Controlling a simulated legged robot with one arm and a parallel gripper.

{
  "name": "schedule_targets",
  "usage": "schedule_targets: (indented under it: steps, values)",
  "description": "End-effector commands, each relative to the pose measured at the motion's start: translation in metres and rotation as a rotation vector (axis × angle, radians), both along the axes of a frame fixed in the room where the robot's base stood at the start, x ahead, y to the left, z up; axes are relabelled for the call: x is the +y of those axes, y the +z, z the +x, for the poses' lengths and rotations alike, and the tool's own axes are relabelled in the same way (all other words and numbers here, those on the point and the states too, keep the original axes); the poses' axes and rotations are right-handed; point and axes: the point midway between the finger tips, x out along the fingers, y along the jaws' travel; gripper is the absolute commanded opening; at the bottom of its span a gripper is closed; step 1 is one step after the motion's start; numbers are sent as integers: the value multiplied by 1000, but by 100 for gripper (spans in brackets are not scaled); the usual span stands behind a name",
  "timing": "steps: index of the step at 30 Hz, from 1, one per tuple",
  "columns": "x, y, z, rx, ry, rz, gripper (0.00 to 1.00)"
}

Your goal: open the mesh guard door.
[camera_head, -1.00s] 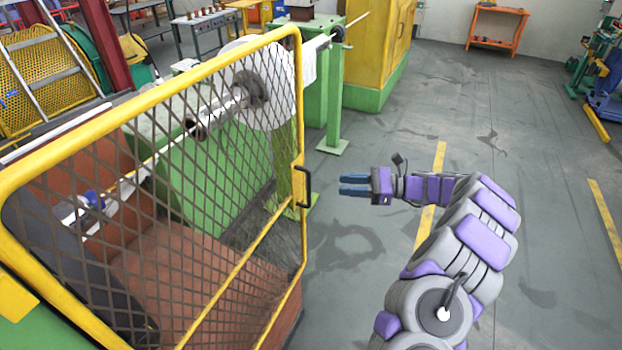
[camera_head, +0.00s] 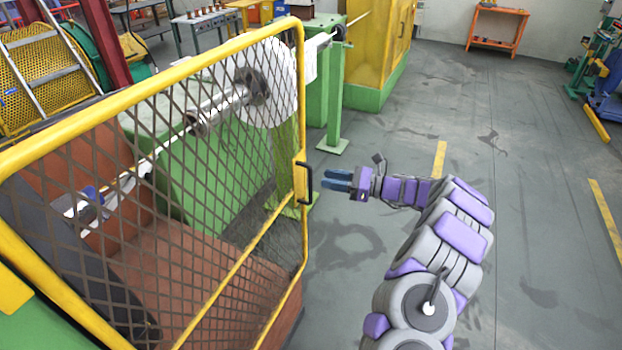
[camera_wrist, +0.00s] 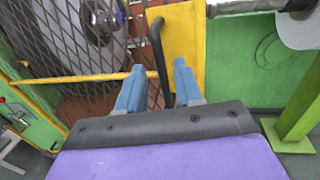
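The mesh guard door (camera_head: 225,180) has a yellow frame and dark diamond mesh, and looks shut in front of the machine. Its black handle (camera_head: 308,184) is a bar on a yellow plate at the door's right edge. My gripper (camera_head: 325,180) is just right of the handle, with blue fingers pointing left toward it. In the wrist view the two blue fingers (camera_wrist: 158,80) are apart, and the black handle (camera_wrist: 159,55) shows ahead, in line with the space between them. Nothing is held. I cannot tell whether a finger touches the handle.
A green post (camera_head: 334,110) on a foot plate stands behind the door's right edge. A yellow and green cabinet (camera_head: 378,60) is beyond. The grey floor (camera_head: 540,200) to the right is clear, with yellow lines.

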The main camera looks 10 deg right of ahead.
Motion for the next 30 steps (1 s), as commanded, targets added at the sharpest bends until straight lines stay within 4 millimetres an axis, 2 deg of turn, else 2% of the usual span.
schedule_targets:
  steps: [3, 9, 15, 23, 30]
  values:
    - [22, -1, 9, -1, 4, 0, 35]
    - [46, -1, 21, 0, 2, -1, 35]
    - [57, 0, 26, -1, 1, 0, 35]
    - [58, 0, 27, 0, 1, 0, 35]
    - [58, 0, 27, 0, 0, -1, 14]
